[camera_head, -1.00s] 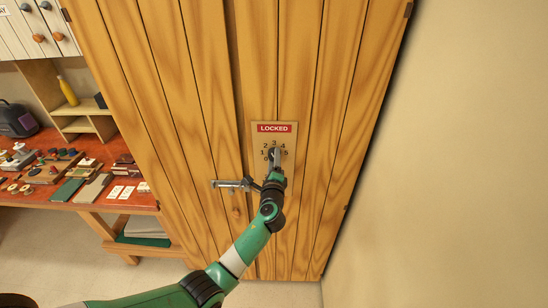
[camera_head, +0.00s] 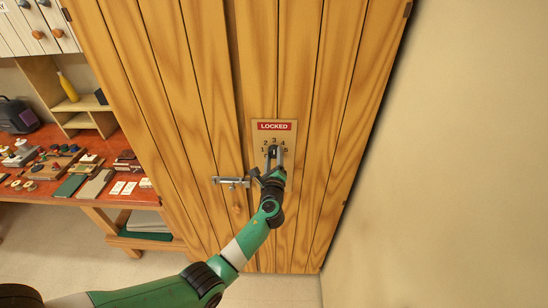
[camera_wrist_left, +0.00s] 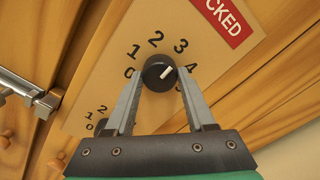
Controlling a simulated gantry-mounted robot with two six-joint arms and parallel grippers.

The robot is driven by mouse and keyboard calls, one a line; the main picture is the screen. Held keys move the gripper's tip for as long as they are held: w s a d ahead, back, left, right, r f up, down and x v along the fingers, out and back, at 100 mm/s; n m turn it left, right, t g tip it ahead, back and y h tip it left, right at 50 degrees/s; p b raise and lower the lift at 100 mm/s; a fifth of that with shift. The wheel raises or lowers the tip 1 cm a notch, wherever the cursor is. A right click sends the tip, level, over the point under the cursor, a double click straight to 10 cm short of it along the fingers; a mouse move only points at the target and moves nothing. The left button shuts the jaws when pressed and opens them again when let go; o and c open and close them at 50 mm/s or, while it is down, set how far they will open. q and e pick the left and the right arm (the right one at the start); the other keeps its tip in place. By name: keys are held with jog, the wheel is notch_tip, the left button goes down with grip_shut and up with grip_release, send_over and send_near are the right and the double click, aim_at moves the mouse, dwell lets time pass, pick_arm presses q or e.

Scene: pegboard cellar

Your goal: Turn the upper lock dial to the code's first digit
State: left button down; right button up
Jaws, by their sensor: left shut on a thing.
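The cabinet door carries a tan lock plate (camera_head: 289,140) with a red LOCKED sign (camera_head: 274,126). In the left wrist view the upper dial (camera_wrist_left: 159,74) is a round black knob with a white pointer line. The line points right and slightly up, towards the 4; digits 0 to 4 show around it. My left gripper (camera_wrist_left: 159,80) is shut on the upper dial, one finger on each side. In the head view my left gripper (camera_head: 274,153) covers much of the plate. A lower set of digits (camera_wrist_left: 96,118) shows partly; its dial is hidden. My right gripper is not in view.
A metal latch (camera_head: 231,181) sits left of the plate, close to my gripper; it also shows in the left wrist view (camera_wrist_left: 25,90). A red-topped workbench (camera_head: 88,201) with several small items stands left. A bare wall (camera_head: 450,150) is right.

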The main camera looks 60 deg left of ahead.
pick_arm(q)
jog(key=shift+c, duration=1.2)
grip_release()
jog(key=p+v, duration=0.1)
jog(key=v, duration=1)
jog(key=shift+s+d, duration=0.15)
jog(key=shift+d, duration=0.1)
jog(key=shift+r, duration=0.1)
